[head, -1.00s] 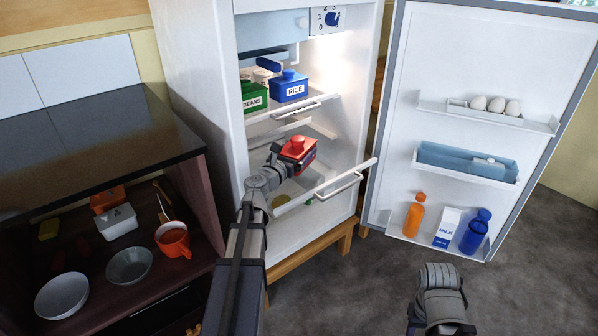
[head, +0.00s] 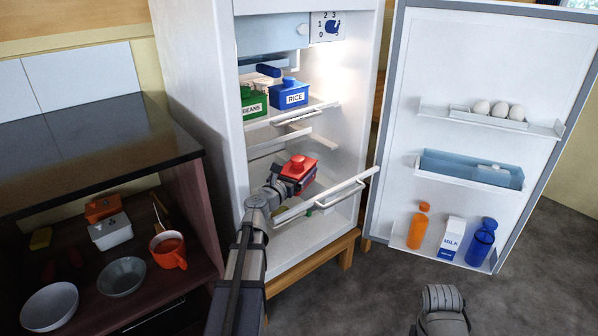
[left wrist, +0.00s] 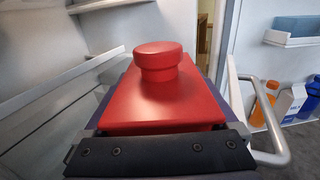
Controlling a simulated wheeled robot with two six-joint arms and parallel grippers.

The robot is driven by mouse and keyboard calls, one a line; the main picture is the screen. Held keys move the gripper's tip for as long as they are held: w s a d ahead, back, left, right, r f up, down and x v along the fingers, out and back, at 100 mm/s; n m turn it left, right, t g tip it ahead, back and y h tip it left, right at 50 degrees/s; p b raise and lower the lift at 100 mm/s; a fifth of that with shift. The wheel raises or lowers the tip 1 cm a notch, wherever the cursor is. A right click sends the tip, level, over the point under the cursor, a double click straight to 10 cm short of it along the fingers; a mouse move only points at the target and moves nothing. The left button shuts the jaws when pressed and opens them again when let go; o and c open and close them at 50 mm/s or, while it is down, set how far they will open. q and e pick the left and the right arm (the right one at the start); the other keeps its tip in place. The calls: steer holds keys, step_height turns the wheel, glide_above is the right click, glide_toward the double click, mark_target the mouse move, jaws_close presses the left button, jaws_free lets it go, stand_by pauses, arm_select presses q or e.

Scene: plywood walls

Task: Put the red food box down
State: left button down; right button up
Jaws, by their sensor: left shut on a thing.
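The red food box (head: 298,168) has a red lid with a round knob. My left gripper (head: 287,184) is shut on it and holds it upright inside the open fridge, below the shelf with the other boxes. In the left wrist view the red box (left wrist: 160,95) fills the middle, with the dark gripper bar in front of it. The box's underside is hidden, so I cannot tell whether it touches anything. My right arm shows at the bottom right, but its fingertips cannot be made out.
A blue RICE box (head: 290,94) and a green BEANS box (head: 252,104) stand on the upper shelf. A drawer front with a white handle (head: 340,190) is close to the red box. The open fridge door (head: 400,140) holds eggs and bottles at right.

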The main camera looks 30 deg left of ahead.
arm_select(q)
steer(key=shift+c, duration=0.2)
jaws_free()
steer(key=shift+o, duration=0.2)
steer(key=shift+r, duration=0.1)
steer(key=s, duration=1.2)
